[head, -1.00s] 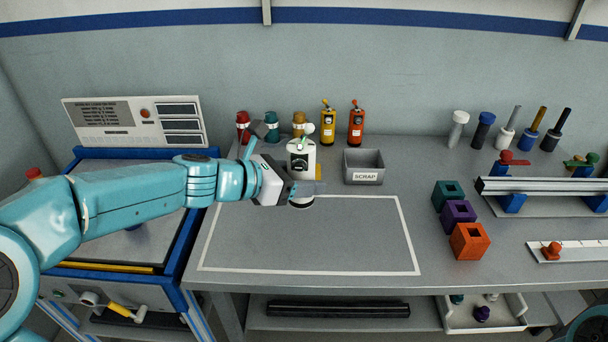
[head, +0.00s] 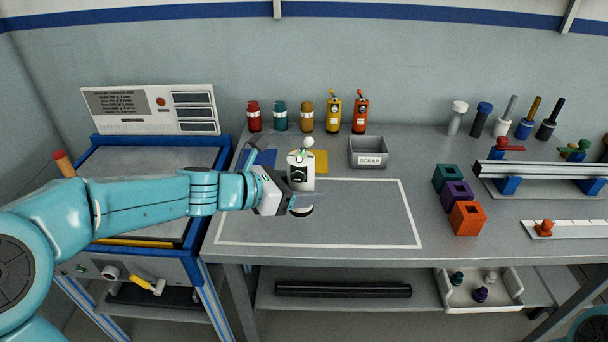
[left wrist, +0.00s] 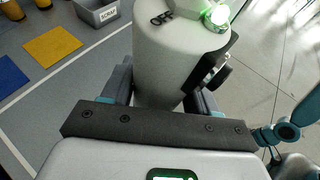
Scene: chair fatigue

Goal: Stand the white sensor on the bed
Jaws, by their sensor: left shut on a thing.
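The white sensor (head: 301,175) is a white cylinder with a dark round face and a green light on top. My left gripper (head: 304,198) is shut on it and holds it upright, over the back part of the white-outlined area in the picture. In the left wrist view the sensor (left wrist: 170,55) sits between the dark fingers, its light glowing green beside an "OFF" label. The gap below it is hard to judge. A flat grey bed (head: 155,160) in a blue frame lies to the left, partly hidden by my left arm. My right gripper is not in view.
A grey SCRAP bin (head: 368,154) stands right of the sensor. Several coloured bottles (head: 306,116) line the back. Blue and yellow squares (head: 319,160) lie behind the sensor. Teal, purple and orange blocks (head: 467,219) stand right. The white-outlined area (head: 418,230) is otherwise clear.

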